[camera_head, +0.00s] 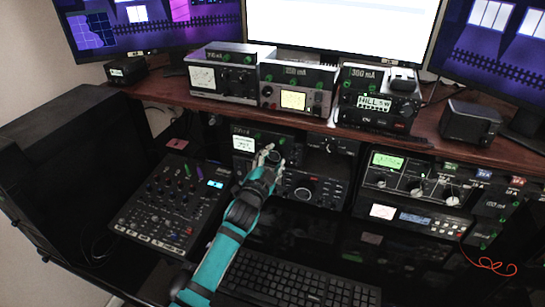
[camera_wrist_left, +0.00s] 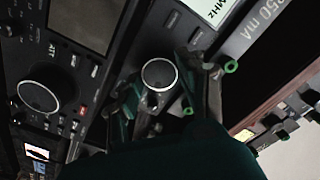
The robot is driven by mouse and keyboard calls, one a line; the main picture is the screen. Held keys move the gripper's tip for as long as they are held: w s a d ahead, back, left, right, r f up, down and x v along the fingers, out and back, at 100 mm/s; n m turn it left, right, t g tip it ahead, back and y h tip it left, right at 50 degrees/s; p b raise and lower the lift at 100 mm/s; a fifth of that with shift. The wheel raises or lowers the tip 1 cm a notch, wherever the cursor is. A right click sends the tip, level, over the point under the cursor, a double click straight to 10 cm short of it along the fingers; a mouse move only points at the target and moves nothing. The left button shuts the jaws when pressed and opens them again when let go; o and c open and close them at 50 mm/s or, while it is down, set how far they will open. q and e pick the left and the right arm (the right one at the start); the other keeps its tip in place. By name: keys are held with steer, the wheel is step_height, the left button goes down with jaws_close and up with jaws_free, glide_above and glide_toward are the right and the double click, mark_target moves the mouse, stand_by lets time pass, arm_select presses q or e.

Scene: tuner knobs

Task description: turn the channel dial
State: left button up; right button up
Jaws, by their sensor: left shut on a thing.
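My left gripper (camera_head: 268,158) is at the front of a dark radio unit (camera_head: 241,168) under the shelf, its arm reaching in from below. In the left wrist view, a round black dial with a silver rim (camera_wrist_left: 158,74) sits between the two fingers of my left gripper (camera_wrist_left: 163,88), which is shut on it. The dial's sides are partly hidden by the fingers. I cannot read a label that names it as the channel dial. My right gripper is in neither view.
Another silver-rimmed knob (camera_wrist_left: 38,96) stands to the left in the wrist view. A mixer panel (camera_head: 165,205) lies left of my arm, and a keyboard (camera_head: 300,283) in front. A wooden shelf (camera_head: 205,107) with several instruments overhangs the units.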

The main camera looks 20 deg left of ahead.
arm_select(q)
steer(key=shift+m, duration=1)
steer(key=o, duration=0.9)
steer(key=s, duration=1.2)
steer(key=shift+a, duration=0.15)
